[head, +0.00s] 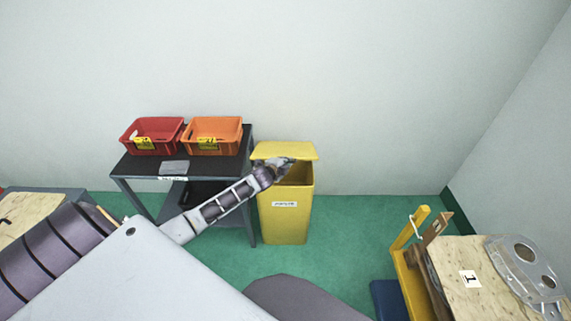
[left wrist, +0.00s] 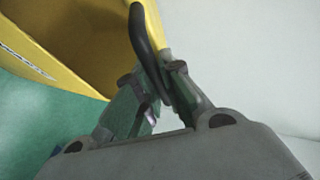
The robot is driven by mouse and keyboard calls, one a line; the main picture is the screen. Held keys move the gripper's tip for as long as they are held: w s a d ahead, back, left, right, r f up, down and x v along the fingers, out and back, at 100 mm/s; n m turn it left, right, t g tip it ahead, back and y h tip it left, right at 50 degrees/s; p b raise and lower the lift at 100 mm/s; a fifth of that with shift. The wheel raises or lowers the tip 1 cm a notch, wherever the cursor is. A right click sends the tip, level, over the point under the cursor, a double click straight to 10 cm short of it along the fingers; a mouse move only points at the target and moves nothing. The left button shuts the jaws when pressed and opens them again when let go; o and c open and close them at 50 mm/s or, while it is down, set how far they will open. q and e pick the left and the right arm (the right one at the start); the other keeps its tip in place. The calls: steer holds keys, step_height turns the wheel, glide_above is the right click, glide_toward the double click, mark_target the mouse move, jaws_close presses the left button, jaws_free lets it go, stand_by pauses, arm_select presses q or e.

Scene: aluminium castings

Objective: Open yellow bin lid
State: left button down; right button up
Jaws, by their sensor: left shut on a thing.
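The yellow bin (head: 284,228) stands on the green floor beside the dark table, with a white label on its front. Its yellow lid (head: 285,149) is partly raised, and a dark gap into the bin shows under its front edge. My left gripper (head: 282,165) is at the lid's front edge. In the left wrist view my left gripper (left wrist: 153,88) is shut on a curved black handle (left wrist: 147,38). The yellow bin fills the upper left of that view (left wrist: 65,40). The fingertips are small and partly hidden in the head view. My right gripper is out of view.
A dark table (head: 133,165) left of the bin holds a red crate (head: 128,138) and an orange crate (head: 190,143). A wooden-topped stand (head: 455,262) with a metal casting (head: 497,262) is at the right. Green floor (head: 370,230) is clear right of the bin.

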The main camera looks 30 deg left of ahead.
arm_select(q)
steer(key=w+a+r+p, duration=0.4)
steer(key=w+r, duration=0.3)
steer(key=r, duration=0.1)
steer(key=w+a+r+p, duration=0.4)
steer(key=w+a+r, duration=0.1)
steer(key=w+r, duration=0.3)
steer(key=shift+r, duration=0.65)
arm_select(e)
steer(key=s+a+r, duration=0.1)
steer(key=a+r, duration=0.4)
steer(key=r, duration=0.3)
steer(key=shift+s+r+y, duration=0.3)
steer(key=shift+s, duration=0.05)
arm_select(q)
steer(key=shift+w+a, duration=0.1)
steer(key=shift+w, duration=0.05)
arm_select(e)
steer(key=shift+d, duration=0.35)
